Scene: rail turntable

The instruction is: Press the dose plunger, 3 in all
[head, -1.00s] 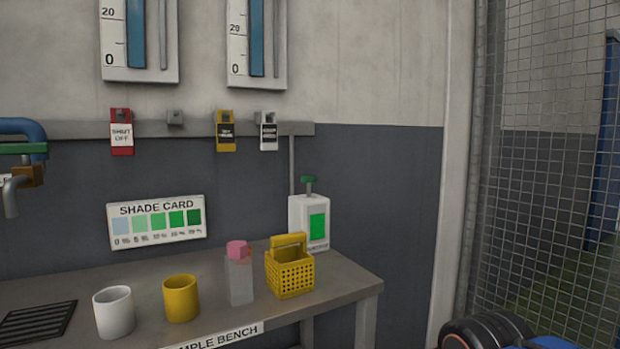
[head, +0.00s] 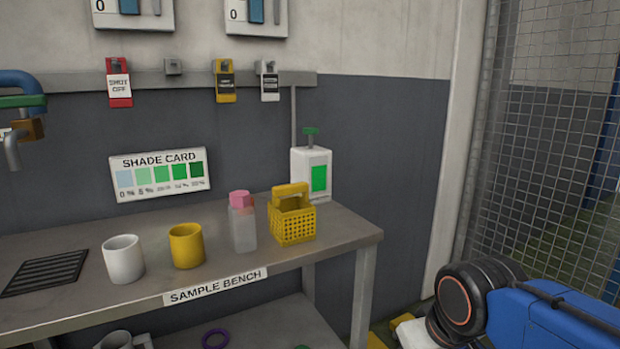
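The dose plunger (head: 311,131) is a green knob on a thin stem, standing up from the top of a white dispenser (head: 300,172) with a bright green panel. The dispenser stands at the back right of the sample bench (head: 349,234), partly hidden low down by a yellow basket (head: 292,221). At the lower right there is a blue arm link of mine with a dark round joint. My gripper is not in view, so I cannot see whether it is open or shut.
On the bench stand a white mug (head: 123,260), a yellow mug (head: 186,246), and a clear bottle with a pink cap (head: 241,199). A shade card (head: 160,175) and hanging tags are on the wall. A tap (head: 14,148) is at left, a mesh fence (head: 545,150) at right.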

